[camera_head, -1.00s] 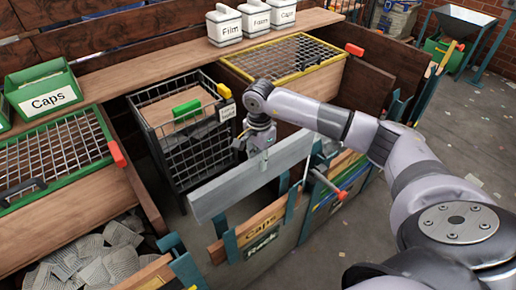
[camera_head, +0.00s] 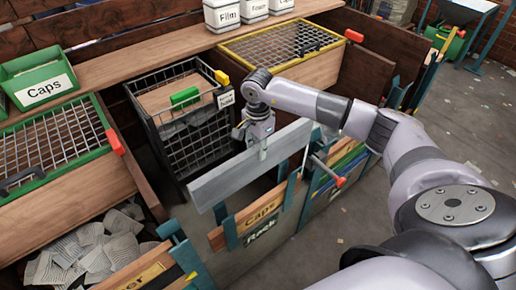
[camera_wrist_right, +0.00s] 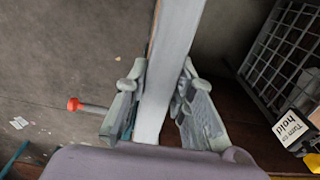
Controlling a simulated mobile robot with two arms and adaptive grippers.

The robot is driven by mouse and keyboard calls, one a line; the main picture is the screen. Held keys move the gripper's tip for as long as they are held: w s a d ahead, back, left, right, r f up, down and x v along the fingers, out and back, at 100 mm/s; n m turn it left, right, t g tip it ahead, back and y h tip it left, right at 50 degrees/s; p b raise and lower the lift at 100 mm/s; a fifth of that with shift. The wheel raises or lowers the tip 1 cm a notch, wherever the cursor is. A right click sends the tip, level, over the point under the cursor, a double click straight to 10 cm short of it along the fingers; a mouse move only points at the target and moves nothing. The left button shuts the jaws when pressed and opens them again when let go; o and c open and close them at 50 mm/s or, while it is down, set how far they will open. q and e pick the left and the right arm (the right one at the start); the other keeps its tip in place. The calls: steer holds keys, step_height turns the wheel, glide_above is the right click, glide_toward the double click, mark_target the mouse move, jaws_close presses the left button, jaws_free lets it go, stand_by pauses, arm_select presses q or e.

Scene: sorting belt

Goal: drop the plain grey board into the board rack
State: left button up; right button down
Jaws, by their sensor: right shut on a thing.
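The plain grey board (camera_head: 228,176) is a long flat plank, held on edge and slanting up to the right in the head view. My right gripper (camera_head: 263,150) is shut on its upper edge near the right part. In the right wrist view the fingers of the right gripper (camera_wrist_right: 158,105) press on both sides of the board (camera_wrist_right: 172,55). The board rack (camera_head: 229,232), with teal posts and a "Rack" label, stands just below and in front of the board. The board appears above it; the exact gap cannot be told. My left gripper is not in view.
A black wire basket (camera_head: 192,152) with a green handle stands close behind the board. Several coloured boards (camera_head: 345,165) stand at the right, near a red-tipped lever (camera_head: 328,171). A green-framed mesh (camera_head: 50,150) lies left. Open floor (camera_head: 440,135) is at the right.

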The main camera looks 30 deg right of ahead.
steer(key=shift+r, duration=0.1)
stand_by(0.3)
steer(key=shift+b, duration=0.3)
steer(key=shift+f, duration=0.4)
step_height(320, 180, down, 17)
steer(key=b, duration=1.5)
steer(key=shift+f+b, duration=0.2)
steer(key=shift+b, duration=0.1)
steer(key=shift+f, duration=0.1)
steer(key=shift+f+b, duration=0.6)
steer(key=shift+b, duration=0.05)
steer(key=c, duration=1.4)
jaws_free()
steer(key=shift+o, duration=0.5)
steer(key=shift+s+f, duration=0.1)
